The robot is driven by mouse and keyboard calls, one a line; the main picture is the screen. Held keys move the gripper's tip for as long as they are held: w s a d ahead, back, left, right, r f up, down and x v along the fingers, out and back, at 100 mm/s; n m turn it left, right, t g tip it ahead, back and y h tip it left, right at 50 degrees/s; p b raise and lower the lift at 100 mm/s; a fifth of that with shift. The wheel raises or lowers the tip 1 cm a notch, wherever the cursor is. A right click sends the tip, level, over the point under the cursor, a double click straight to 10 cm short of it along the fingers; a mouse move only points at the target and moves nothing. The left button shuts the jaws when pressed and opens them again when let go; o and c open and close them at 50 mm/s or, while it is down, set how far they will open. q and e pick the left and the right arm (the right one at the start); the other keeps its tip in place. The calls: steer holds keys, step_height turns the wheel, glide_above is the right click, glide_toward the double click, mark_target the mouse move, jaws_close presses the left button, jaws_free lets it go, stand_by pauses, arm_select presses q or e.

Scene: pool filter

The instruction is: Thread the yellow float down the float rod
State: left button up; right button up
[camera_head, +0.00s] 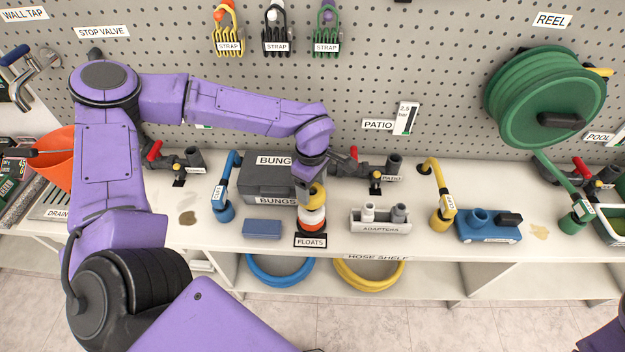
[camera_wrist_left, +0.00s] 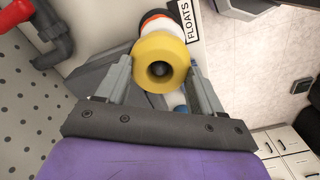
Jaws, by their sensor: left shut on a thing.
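The yellow float (camera_head: 317,193) is held in my left gripper (camera_head: 312,186), directly above a white float (camera_head: 313,215) and an orange float (camera_head: 311,227) stacked behind the FLOATS label (camera_head: 311,241). In the left wrist view, the yellow float (camera_wrist_left: 146,52) sits between the two fingers of my left gripper (camera_wrist_left: 162,78), its hole facing the camera. Something dark and round shows inside the hole; I cannot tell for sure whether it is the rod tip. The white float (camera_wrist_left: 153,28) shows just beyond it. The rest of the rod is hidden. My right gripper is out of view.
A grey BUNGS box (camera_head: 268,181) stands close behind and left of the stack. A blue block (camera_head: 262,229) lies at front left. The adapters tray (camera_head: 381,226) is to the right. Valves and hose fittings line the pegboard behind.

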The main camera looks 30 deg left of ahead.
arm_select(q)
steer(key=shift+f, duration=0.5)
steer(key=o, duration=1.3)
steer(key=shift+c, duration=0.2)
steer(key=shift+r, duration=0.1)
step_height(320, 180, up, 5)
steer(key=p, duration=0.5)
step_height(320, 180, up, 10)
steer(key=b, duration=0.1)
steer(key=shift+r+b, duration=0.25)
steer(key=shift+b, duration=0.15)
